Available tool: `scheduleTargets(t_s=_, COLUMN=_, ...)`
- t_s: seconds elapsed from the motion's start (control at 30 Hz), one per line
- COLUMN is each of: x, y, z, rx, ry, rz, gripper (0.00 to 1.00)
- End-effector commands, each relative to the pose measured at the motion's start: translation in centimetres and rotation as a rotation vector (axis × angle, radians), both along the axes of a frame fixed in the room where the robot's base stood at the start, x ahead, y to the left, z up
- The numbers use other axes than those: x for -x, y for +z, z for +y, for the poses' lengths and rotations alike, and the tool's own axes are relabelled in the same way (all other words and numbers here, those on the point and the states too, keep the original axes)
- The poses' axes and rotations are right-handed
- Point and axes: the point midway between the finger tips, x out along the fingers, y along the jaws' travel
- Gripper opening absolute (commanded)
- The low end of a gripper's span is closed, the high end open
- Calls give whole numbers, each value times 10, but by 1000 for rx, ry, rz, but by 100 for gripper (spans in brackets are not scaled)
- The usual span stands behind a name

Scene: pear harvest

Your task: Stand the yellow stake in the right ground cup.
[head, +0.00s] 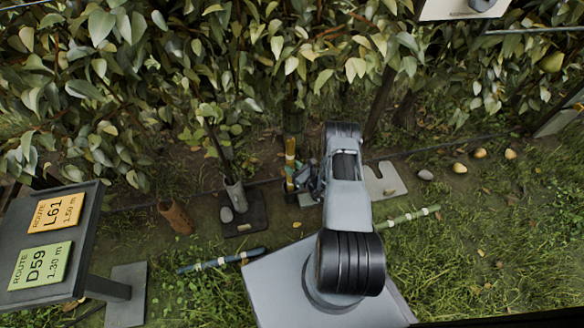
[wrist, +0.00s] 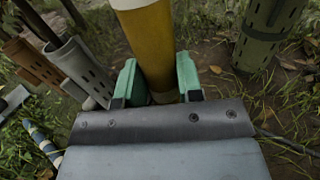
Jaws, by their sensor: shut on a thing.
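The yellow stake (head: 290,152) stands about upright in my gripper, with a white band showing on it in the wrist view (wrist: 150,35). My gripper (wrist: 160,82) is shut on it, one green finger on each side. The stake's lower end is hidden, so I cannot tell what it rests on. A grey slotted cup (head: 235,193) leans on a dark base left of the stake; it also shows at left in the wrist view (wrist: 78,68). A dark green slotted cup (wrist: 266,32) is at upper right there, apart from the stake. I cannot tell which is the right cup.
A brown tube (head: 176,217) tilts at left. A blue banded stake (head: 222,260) and a green banded stake (head: 408,217) lie on the grass. A pale notched plate (head: 385,180) is right of my gripper. A sign board (head: 90,230) stands at left; foliage (head: 130,60) is behind.

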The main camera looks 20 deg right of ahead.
Motion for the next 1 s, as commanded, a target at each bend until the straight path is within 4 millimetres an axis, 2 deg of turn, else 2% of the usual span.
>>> scheduleTargets(t_s=0.5, x=0, y=-28, z=0, rx=0, ry=0, rz=-1, gripper=0)
scheduleTargets(t_s=1.0, x=0, y=-31, z=0, rx=0, ry=0, rz=-1, gripper=0)
